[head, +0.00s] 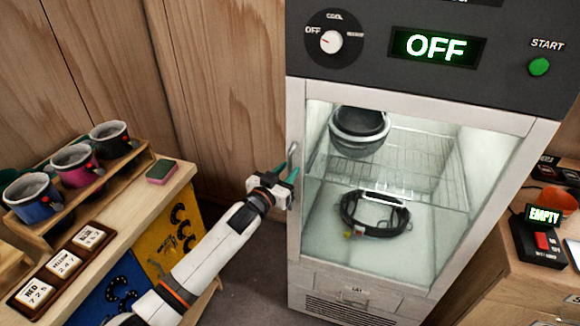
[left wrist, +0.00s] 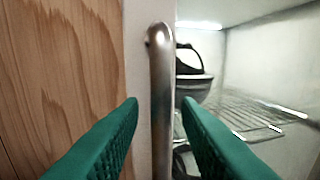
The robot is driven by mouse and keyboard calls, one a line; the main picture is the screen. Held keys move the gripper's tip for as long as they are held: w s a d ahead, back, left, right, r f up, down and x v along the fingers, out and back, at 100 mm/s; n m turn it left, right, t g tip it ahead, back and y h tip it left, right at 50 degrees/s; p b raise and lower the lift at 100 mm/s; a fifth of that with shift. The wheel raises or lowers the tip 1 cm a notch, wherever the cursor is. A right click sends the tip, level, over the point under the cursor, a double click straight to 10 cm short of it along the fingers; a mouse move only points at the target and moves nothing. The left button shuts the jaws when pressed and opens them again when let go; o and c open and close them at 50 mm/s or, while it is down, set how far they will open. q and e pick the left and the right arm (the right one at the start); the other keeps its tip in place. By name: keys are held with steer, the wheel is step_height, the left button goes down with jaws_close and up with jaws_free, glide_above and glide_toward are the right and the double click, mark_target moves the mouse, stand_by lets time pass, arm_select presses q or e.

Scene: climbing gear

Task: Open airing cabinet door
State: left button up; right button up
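The airing cabinet (head: 296,215) stands on the right in the head view, with its glass door (head: 320,210) looking shut. A metal bar handle (head: 293,152) is upright on the door's left edge. In the left wrist view the handle (left wrist: 160,90) runs down between the green fingers. My left gripper (head: 281,175) is at the handle's lower part. Its fingers (left wrist: 159,108) are open, one on each side of the bar, with visible gaps. Inside, a dark helmet-like item (head: 358,130) hangs or sits up high, and a coiled black cable or strap (head: 375,214) lies below. My right gripper is not in view.
The cabinet panel has a dial (head: 331,41), a green OFF display (head: 436,47) and a START button (head: 539,67). A bench with mugs (head: 75,165) and a sponge (head: 161,171) stands left. A side table with an EMPTY sign (head: 543,215) stands right.

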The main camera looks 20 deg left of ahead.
arm_select(q)
steer(key=shift+x, duration=0.85)
steer(key=shift+c, duration=0.3)
steer(key=shift+s, duration=0.1)
jaws_close()
steer(key=shift+s, duration=0.1)
